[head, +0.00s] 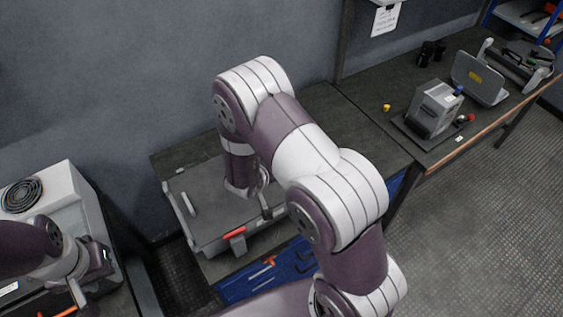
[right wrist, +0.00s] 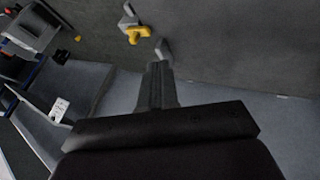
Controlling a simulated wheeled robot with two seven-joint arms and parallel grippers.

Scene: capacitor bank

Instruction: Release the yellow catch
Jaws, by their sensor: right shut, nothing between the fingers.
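The yellow catch (right wrist: 139,33) shows in the right wrist view near the top, on a dark grey surface beside small light grey fittings. My right gripper (right wrist: 160,70) is shut and empty, its fingertips just short of the catch and apart from it in the picture. In the head view my right arm reaches down over a grey case (head: 207,238) on the bench, hiding part of it. I cannot make out the yellow catch there. My left gripper (head: 92,275) is at the lower left, in front of a white machine; its finger opening is unclear.
A red handle (head: 235,234) is on the case's front. The white machine (head: 62,190) with a round grille stands at left. A grey boxy device (head: 433,108) and a small yellow object (head: 386,107) are on the right bench. Open floor (head: 480,220) lies at right.

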